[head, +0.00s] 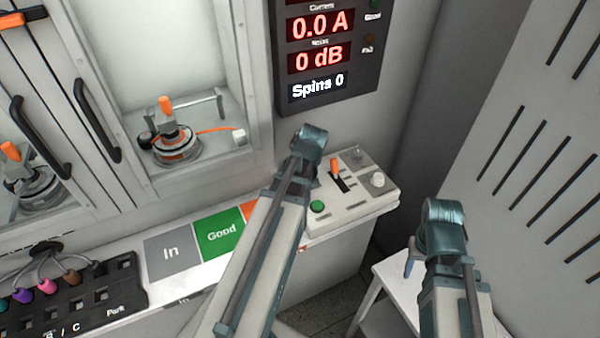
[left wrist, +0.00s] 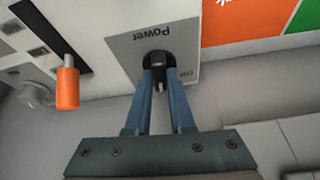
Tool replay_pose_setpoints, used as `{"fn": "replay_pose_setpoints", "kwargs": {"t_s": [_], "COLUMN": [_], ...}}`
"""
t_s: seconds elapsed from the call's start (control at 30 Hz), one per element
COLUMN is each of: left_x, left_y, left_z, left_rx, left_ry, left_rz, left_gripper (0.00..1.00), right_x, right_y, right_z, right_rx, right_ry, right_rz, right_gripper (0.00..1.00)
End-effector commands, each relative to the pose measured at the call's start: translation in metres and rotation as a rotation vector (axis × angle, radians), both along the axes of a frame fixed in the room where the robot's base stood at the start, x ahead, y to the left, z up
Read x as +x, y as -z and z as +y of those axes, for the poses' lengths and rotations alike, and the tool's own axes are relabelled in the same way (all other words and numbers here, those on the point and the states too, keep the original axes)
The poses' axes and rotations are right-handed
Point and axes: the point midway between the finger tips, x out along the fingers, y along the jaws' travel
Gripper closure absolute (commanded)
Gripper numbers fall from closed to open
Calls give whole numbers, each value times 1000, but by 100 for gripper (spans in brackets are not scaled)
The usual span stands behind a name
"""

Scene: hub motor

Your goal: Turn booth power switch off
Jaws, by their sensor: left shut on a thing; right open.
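The booth power switch (left wrist: 158,58) is a small black toggle on a grey plate (left wrist: 130,45) marked "Power" and "Off" in the left wrist view. My left gripper (left wrist: 160,76) has its blue fingers on either side of the switch, shut on it. In the head view the switch and left fingertips are hidden behind my left arm, which reaches over the control panel (head: 352,204). My right gripper (head: 411,264) is empty, low at the right over a white table; its fingers are mostly hidden by my wrist.
Beside the switch are an orange lever (head: 335,168), a green button (head: 317,206) and a white knob (head: 376,179). A display (head: 322,58) above reads 0.0 A, 0 dB, Spins 0. A motor (head: 175,148) sits in the booth. Green "Good" and grey "In" areas lie left.

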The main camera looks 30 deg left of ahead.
Motion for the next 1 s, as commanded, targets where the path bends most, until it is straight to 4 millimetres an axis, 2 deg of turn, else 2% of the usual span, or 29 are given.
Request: {"fn": "replay_pose_setpoints", "kwargs": {"t_s": [0.6,1.0], "left_x": [5,6], "left_y": [0,0], "left_z": [-2,-2], "left_rx": [0,-2], "left_ry": [-576,-836], "left_rz": [2,1], "left_gripper": [100,100], "right_x": [0,0], "right_y": [0,0], "right_z": [0,0], "right_rx": [0,0], "right_ry": [0,0], "right_rz": [0,0], "right_gripper": [50,50]}}
